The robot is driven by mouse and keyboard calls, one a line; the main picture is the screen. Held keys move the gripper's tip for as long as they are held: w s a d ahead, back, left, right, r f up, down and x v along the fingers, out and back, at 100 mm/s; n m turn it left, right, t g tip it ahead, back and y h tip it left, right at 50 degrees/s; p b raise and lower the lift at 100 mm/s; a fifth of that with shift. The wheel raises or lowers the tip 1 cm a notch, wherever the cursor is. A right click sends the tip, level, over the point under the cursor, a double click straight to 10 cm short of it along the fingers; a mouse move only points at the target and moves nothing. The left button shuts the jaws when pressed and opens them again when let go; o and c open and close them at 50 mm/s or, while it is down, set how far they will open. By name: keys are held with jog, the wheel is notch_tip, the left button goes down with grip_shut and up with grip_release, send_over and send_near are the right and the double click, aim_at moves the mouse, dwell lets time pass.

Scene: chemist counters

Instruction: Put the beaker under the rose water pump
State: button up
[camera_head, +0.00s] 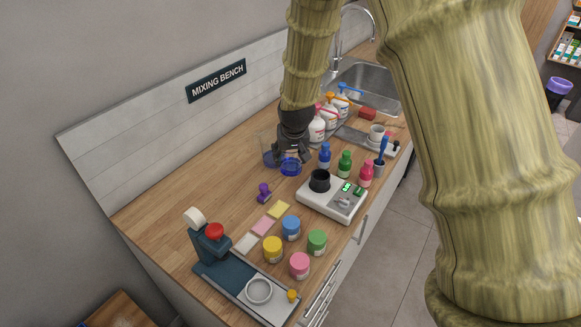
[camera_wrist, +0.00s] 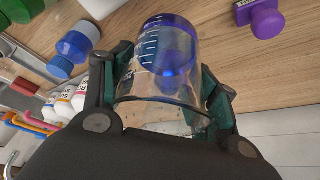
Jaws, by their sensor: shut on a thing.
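A clear glass beaker (camera_wrist: 160,80) with white marks fills the middle of the wrist view. My gripper (camera_wrist: 167,82) is shut on it, with a dark green finger on each side. Blue shows in or through the glass; I cannot tell which. In the head view my gripper (camera_head: 293,154) is low over the wooden counter, hiding much of what it holds. White pump bottles stand beyond it: one with a red-pink top (camera_head: 317,128), one with an orange top (camera_head: 330,113), one with a blue top (camera_head: 342,101). Their labels are too small to read, so I cannot tell which is rose water.
A clear vessel with blue (camera_head: 268,150) shows left of my gripper. Small blue (camera_head: 324,156), green (camera_head: 345,164) and pink (camera_head: 366,175) bottles and a white scale (camera_head: 331,203) are close on the right. A purple stamp (camera_head: 264,192) lies in front. The sink (camera_head: 368,82) is behind.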

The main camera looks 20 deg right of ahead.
aim_at(290, 168)
jog(key=shift+f+p, duration=0.85)
jog(key=shift+f, duration=2.1)
jog(key=shift+s, duration=0.1)
jog(key=o, duration=0.9)
jog(key=shift+r, duration=0.1)
